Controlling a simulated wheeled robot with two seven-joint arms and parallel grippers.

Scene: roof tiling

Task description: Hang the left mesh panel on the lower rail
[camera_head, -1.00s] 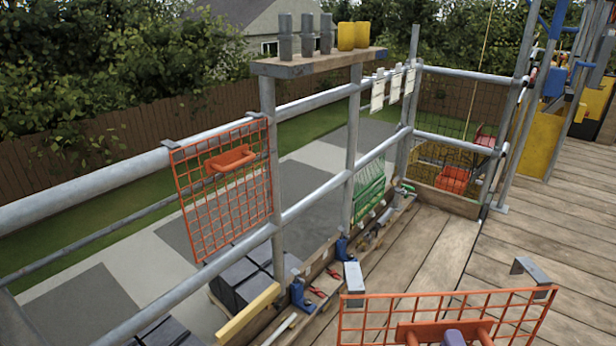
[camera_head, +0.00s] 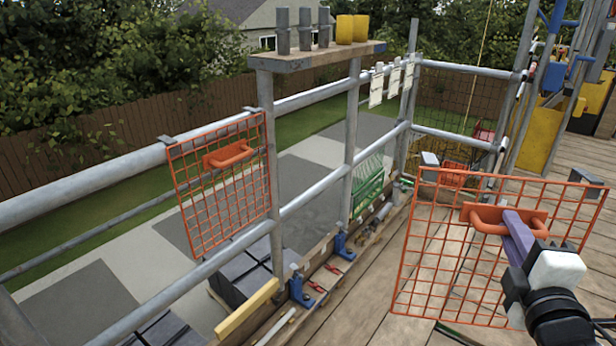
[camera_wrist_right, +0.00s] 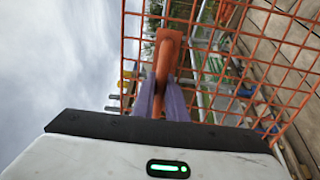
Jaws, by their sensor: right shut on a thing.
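An orange mesh panel (camera_head: 452,262) is held up over the deck at the right, its flat face towards me, tilted slightly. It has a grey hook at each top corner and an orange handle (camera_head: 486,219). My right gripper (camera_head: 517,226), with purple fingers, is shut on that handle; the right wrist view shows the handle (camera_wrist_right: 165,65) between the fingers. A second orange mesh panel (camera_head: 222,188) hangs by hooks from the upper rail (camera_head: 100,182) at the left. The lower rail (camera_head: 318,188) runs below it, clear of the held panel. My left gripper is out of view.
Posts carry a wooden shelf (camera_head: 320,58) with grey and yellow cylinders. A green rack (camera_head: 367,186) stands farther along the rail. Blue brackets (camera_head: 300,290), red-handled tools and a yellow bar (camera_head: 246,310) lie along the deck edge. Open air separates held panel from rails.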

